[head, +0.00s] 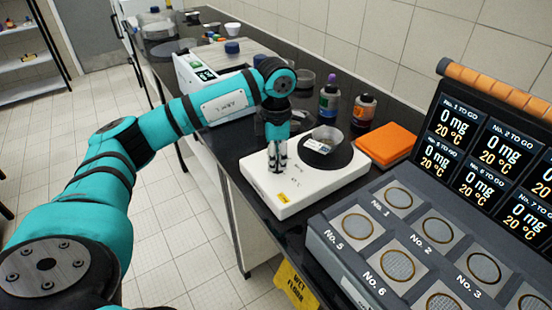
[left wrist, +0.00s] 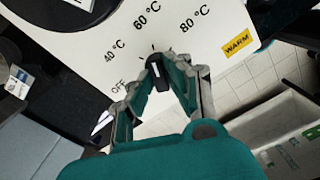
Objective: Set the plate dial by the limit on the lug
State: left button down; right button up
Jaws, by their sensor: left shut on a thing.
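The white hot plate (head: 305,185) stands on the dark bench, with a round black heating surface (head: 338,158). A small dish (head: 326,134) on that surface has a white tag or lug (head: 315,145), whose writing is too small to read. My left gripper (head: 278,168) reaches down to the plate's front left. In the left wrist view it is shut on the black dial (left wrist: 156,72), one finger on each side. The dial's white mark points roughly toward 60 °C on the scale of OFF, 40, 60 and 80 °C. My right gripper is not in view.
An orange block (head: 387,144) and two bottles (head: 329,100) (head: 363,110) stand behind the plate. A grey rack with numbered round wells (head: 350,285) and a display panel (head: 490,150) fill the right. A white device (head: 215,75) stands further left.

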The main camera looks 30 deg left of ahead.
pick_arm(q)
jog(key=shift+w+r, duration=0.1)
jog(key=c, duration=1.3)
grip_release()
notch_tip(320, 180, up, 12)
jog(key=shift+f, duration=0.1)
